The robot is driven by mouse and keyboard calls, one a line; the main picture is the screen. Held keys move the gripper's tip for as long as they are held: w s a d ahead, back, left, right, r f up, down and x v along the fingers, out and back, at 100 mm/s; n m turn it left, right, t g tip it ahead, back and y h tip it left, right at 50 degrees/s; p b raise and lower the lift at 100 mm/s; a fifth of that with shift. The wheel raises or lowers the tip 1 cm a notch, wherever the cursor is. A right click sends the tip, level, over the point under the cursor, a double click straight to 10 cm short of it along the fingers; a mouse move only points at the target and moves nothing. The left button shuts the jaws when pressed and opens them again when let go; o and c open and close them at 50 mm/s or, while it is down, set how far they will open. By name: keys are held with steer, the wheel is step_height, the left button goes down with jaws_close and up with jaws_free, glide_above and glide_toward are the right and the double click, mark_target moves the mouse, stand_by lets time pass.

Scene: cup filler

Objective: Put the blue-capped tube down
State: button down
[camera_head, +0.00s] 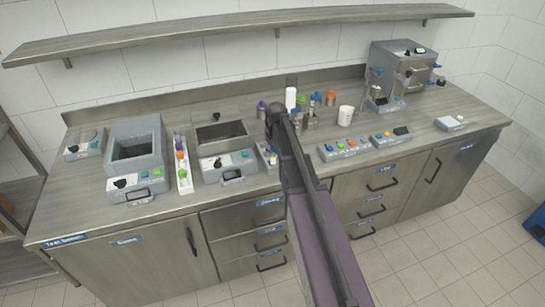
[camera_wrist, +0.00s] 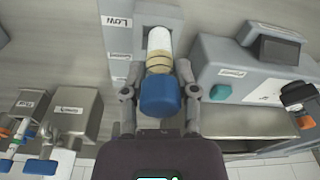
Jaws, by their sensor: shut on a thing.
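The blue-capped tube (camera_wrist: 160,92) is between the fingers of my gripper (camera_wrist: 159,75) in the wrist view. Its blue cap faces the camera, and its pale body with a yellowish band extends away toward a grey block (camera_wrist: 172,18). I cannot tell whether the tube touches this block. My gripper is shut on the tube. In the head view my gripper (camera_head: 277,118) is over the middle of the counter, and my arm hides the held tube there.
The wrist view shows a grey device (camera_wrist: 222,70) at right and grey holders (camera_wrist: 70,115) at left. On the counter (camera_head: 420,110) stand a white rack (camera_head: 184,187) of coloured-capped tubes, two open baths (camera_head: 135,165) (camera_head: 222,150), a white cup (camera_head: 345,116) and button boxes (camera_head: 345,150).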

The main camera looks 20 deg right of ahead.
mark_target(272, 156)
steer(key=shift+w, duration=0.5)
steer(key=shift+w+d+f+b, duration=0.1)
steer(key=shift+w+f+b, duration=0.15)
steer(key=shift+f+b, duration=0.05)
steer(key=shift+s+f+b, duration=0.1)
steer(key=shift+f+b, duration=1.4)
steer(key=shift+f, duration=0.05)
steer(key=shift+f, duration=0.2)
steer(key=shift+c, duration=1.9)
jaws_free()
steer(key=shift+r, duration=0.2)
steer(key=r+p, duration=0.4)
steer(key=s+r+p, duration=0.1)
steer(key=r+p, duration=0.7)
steer(key=shift+s+d, duration=0.15)
steer(key=shift+s, duration=0.05)
